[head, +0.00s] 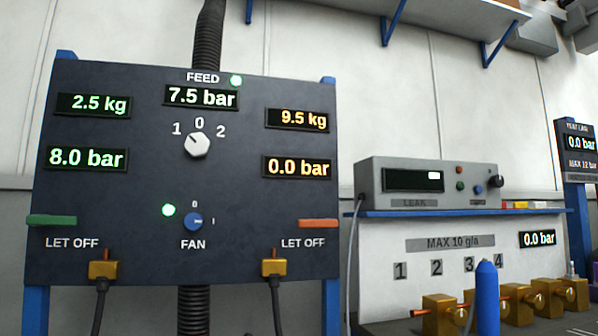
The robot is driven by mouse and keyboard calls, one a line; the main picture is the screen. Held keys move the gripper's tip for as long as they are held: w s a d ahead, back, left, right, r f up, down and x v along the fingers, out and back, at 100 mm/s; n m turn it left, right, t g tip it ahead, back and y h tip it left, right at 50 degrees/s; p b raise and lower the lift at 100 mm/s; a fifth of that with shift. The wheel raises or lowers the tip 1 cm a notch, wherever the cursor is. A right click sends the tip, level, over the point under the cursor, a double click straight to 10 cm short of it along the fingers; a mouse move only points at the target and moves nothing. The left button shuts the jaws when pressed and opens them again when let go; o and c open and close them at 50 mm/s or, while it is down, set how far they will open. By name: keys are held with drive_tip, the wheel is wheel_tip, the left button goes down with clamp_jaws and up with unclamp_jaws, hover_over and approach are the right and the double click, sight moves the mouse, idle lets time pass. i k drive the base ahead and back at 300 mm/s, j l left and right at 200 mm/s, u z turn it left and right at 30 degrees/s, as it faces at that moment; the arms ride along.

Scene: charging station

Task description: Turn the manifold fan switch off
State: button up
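The manifold panel (120,260) is a dark board on blue posts at the left of the head view. Its fan switch (193,221) is a small round blue knob just above the word FAN. A 0 mark sits above the knob and an I mark to its right. The knob's pale pointer line faces right, to the I mark. My gripper is not in view, and nothing covers the switch.
A white feed selector (197,145) above the fan switch points up-left towards 1. Green (51,221) and orange (318,223) let-off levers flank the panel. Hoses hang from brass fittings (103,269) below. A shelf with a grey leak tester (430,170) stands right.

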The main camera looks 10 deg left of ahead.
sight(193, 222)
drive_tip(key=u, duration=1.25)
